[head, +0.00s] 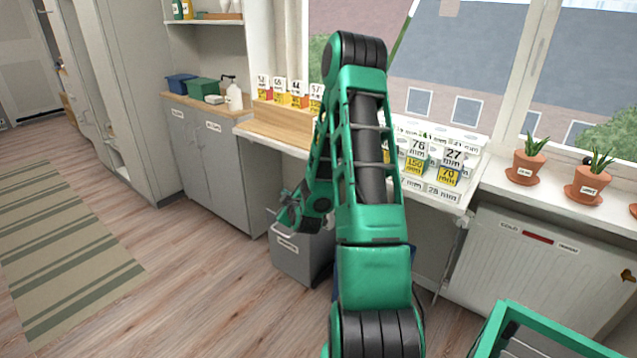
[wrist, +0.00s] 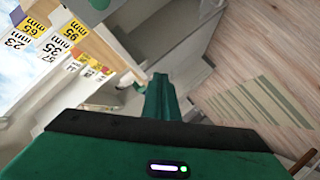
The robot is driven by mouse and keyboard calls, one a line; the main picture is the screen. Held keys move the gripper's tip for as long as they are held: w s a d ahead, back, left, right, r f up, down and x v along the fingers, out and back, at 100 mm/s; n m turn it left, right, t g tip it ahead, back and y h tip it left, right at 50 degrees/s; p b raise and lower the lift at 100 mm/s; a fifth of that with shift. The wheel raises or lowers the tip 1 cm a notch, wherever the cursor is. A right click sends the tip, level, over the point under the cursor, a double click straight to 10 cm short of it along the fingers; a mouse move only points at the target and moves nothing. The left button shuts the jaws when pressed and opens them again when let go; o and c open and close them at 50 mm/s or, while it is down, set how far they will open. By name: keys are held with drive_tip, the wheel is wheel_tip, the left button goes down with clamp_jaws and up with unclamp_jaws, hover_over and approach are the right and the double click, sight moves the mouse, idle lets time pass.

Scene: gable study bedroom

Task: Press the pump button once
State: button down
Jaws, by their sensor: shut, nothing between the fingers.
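A white pump bottle (head: 234,97) with a dark pump head (head: 228,78) stands upright on the wooden top of the grey cabinet, at the left of the window. My gripper (head: 287,212) is shut and empty, in front of the cabinet and lower in the picture than the bottle, clearly apart from it. In the wrist view my shut gripper (wrist: 161,92) points up the picture. I cannot make out the pump bottle for certain in that view.
A white box (head: 214,99), a green bin (head: 203,88) and a blue bin (head: 181,83) stand beside the bottle. Number cards (head: 298,92) line the desk to the right. A grey bin (head: 292,262) stands on the floor. The floor at left is clear around a striped rug (head: 68,235).

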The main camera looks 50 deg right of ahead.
drive_tip(key=d+h, duration=0.1)
drive_tip(key=s+d+f+m+h, duration=0.1)
drive_tip(key=s+d+h, duration=0.1)
drive_tip(key=d+h, duration=0.1)
drive_tip(key=shift+s+d+f, duration=0.1)
drive_tip(key=shift+s+f, duration=0.1)
drive_tip(key=shift+s, duration=0.05)
drive_tip(key=d, duration=0.8)
drive_tip(key=shift+w+d, duration=0.35)
drive_tip(key=shift+d, duration=0.1)
idle(2.1)
drive_tip(key=shift+d, duration=0.4)
